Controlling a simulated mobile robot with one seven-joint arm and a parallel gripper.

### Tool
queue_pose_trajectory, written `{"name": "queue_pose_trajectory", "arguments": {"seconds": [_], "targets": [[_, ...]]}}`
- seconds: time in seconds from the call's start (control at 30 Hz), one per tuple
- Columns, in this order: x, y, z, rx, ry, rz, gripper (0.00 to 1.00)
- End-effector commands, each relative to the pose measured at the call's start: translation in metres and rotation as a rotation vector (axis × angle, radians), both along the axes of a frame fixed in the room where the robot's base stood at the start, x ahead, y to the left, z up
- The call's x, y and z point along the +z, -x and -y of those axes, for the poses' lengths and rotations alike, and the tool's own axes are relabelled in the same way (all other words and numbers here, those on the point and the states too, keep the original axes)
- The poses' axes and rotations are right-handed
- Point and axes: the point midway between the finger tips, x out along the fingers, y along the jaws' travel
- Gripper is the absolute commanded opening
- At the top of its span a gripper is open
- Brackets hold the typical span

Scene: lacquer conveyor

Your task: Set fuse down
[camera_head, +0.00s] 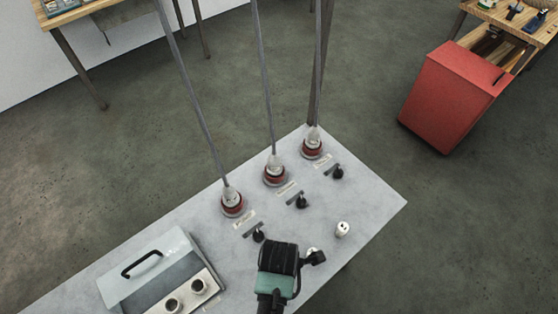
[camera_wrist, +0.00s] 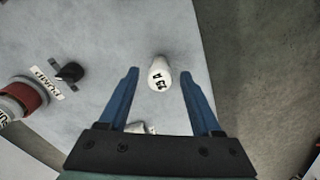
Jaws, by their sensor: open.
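A white cylindrical fuse (camera_head: 343,229) with dark markings stands on the grey worktop (camera_head: 374,205) near its right corner. In the wrist view the fuse (camera_wrist: 160,73) shows black lettering and lies between the lines of my two blue fingertips, with a gap on each side. My gripper (camera_wrist: 160,82) is open and points down over the worktop. A second white piece (camera_wrist: 137,128) shows low between the fingers, partly hidden by the gripper body. In the head view its edge shows beside the gripper (camera_head: 312,250).
Three red-ringed sockets (camera_head: 274,174) with rods rising from them line the worktop's far edge, with labels and black knobs (camera_head: 337,172) in front. A grey box (camera_head: 148,268) with a handle and round holders sits left. A red cabinet (camera_head: 452,95) stands beyond clear floor.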

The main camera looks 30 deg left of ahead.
Motion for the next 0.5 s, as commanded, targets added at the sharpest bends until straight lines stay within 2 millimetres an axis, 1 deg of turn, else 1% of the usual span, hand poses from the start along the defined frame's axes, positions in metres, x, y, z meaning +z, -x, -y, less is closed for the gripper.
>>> {"name": "queue_pose_trajectory", "arguments": {"seconds": [0.13,0.27,0.37,0.5], "targets": [[0.003,0.000,0.000,0.000,-0.001,0.001,0.66],[0.014,-0.001,0.000,0.000,-0.001,0.003,0.66],[0.031,-0.001,0.000,0.000,-0.002,0.004,0.66],[0.062,-0.001,0.000,0.000,-0.003,0.006,0.66]]}}
